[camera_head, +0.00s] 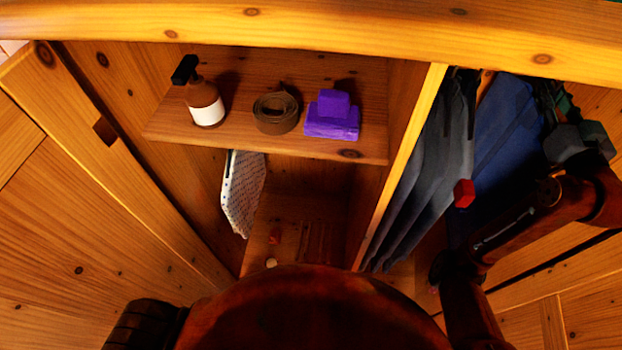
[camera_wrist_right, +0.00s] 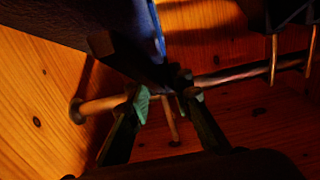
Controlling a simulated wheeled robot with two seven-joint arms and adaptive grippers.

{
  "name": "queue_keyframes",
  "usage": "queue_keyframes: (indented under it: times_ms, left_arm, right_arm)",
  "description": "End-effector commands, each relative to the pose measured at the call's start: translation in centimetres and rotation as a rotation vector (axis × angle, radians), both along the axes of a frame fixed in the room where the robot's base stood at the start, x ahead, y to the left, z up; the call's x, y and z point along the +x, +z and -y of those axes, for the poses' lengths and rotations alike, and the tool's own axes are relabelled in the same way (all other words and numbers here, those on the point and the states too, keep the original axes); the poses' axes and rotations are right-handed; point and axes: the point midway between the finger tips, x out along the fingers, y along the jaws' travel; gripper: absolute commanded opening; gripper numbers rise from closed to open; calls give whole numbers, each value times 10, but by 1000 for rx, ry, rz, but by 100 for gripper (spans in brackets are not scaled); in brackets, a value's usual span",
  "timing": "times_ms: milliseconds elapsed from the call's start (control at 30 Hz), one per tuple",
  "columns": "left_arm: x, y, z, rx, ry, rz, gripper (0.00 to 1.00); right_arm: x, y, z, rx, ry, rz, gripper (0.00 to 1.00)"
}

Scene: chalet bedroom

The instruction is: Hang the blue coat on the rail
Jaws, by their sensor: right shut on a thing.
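The blue coat (camera_head: 503,125) hangs upright in the right compartment of the wardrobe, to the right of dark grey garments. My right gripper (camera_head: 562,115) is at its upper right side, shut on the top of the coat; the exact grip point is dark. In the right wrist view the fingertips (camera_wrist_right: 163,95) close at the coat's top, and the coat's blue edge (camera_wrist_right: 156,28) rises above them. The rail (camera_wrist_right: 235,74) crosses behind the fingertips. I cannot tell whether the coat's hook touches the rail. My left gripper is not in view.
Grey garments (camera_head: 432,165) hang left of the coat, beside an upright divider (camera_head: 402,165). Hanger hooks (camera_wrist_right: 274,58) sit on the rail at right. A shelf (camera_head: 240,138) holds a pump bottle (camera_head: 205,103), a rolled belt (camera_head: 276,113) and purple folded cloth (camera_head: 331,120). A red block (camera_head: 464,193) shows before the coat.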

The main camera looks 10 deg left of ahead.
Motion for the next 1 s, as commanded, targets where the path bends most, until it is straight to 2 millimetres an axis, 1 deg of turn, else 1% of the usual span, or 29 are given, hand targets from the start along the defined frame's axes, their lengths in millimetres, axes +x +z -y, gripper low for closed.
queue_keyframes:
  times_ms: [33,533,700,1000]
  left_arm:
    - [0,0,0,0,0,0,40]
    - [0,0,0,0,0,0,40]
    - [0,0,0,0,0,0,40]
    - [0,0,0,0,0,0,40]
  right_arm:
    - [-4,2,0,-2,0,5,0]
    - [-39,2,4,-1,-1,5,0]
    - [-44,2,4,-1,0,5,0]
    - [-44,2,3,-1,0,4,0]
